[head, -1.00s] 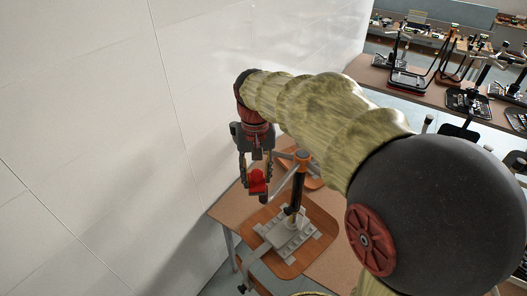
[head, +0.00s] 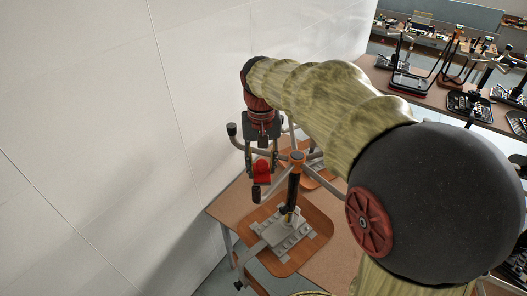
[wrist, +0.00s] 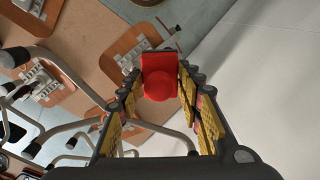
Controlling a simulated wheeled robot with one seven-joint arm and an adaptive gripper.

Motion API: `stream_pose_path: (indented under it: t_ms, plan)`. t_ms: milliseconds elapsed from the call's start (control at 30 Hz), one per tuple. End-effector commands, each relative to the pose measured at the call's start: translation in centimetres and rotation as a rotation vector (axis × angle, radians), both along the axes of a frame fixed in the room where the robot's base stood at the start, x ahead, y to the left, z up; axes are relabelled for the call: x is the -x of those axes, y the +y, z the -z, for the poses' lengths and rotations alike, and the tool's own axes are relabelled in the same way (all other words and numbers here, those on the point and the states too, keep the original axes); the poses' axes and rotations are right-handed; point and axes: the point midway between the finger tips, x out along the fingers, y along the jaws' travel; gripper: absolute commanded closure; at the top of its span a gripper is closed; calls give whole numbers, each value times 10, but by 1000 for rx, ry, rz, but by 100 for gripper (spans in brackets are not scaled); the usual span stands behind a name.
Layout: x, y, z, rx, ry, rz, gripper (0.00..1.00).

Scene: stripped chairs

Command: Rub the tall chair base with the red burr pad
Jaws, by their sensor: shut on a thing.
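The tall chair base stands upside down on the table, its dark post (head: 294,188) rising from a grey mount plate on an orange-brown seat board (head: 312,243). Grey tube legs with black end caps spread from its top. My gripper (head: 262,172) is shut on the red burr pad (head: 262,180), left of the post top and among the leg ends. The pad also shows between the fingers in the wrist view (wrist: 160,77). I cannot tell whether the pad touches a leg. Grey legs (wrist: 75,128) pass left of and below the fingers in the wrist view.
The brown table (head: 228,208) stands close to a white panelled wall (head: 90,120) on the left. Another seat board (head: 322,178) lies behind the tall base. A long table at the right back (head: 385,78) holds several stripped chair parts.

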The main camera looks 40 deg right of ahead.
Motion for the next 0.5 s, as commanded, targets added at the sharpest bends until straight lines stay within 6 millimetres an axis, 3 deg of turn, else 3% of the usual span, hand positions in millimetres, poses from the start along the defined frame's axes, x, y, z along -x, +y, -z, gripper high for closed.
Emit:
stream_pose_path:
  t_ms: [300,500]
  plan:
    - [-6,0,-31,1,-2,-3,92]
    - [-8,0,-39,0,0,-3,92]
